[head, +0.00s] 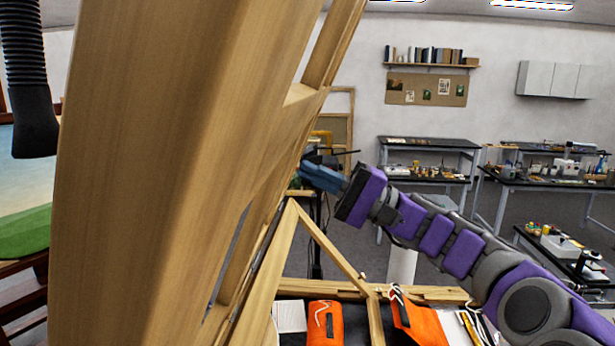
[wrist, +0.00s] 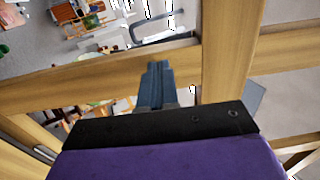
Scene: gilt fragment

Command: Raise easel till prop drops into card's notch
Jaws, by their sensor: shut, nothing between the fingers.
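The wooden easel (head: 150,170) fills the left and middle of the head view, its frame steeply tilted. Its wooden bars (wrist: 225,60) also cross the wrist view. My gripper (head: 308,165) is at the right edge of the easel frame in the head view. In the wrist view my gripper (wrist: 155,68) is shut and empty, its tips over or against a crossing bar; contact is unclear. A slanting wooden strut (head: 335,250), possibly the prop, runs down right below my gripper. I cannot make out the card or its notch.
Orange pouches (head: 325,322) and a white sheet (head: 289,316) lie below the strut. A black hose (head: 30,110) hangs at left. Benches with tools (head: 545,175) stand back right. Open grey floor (head: 345,235) shows between the easel and the benches.

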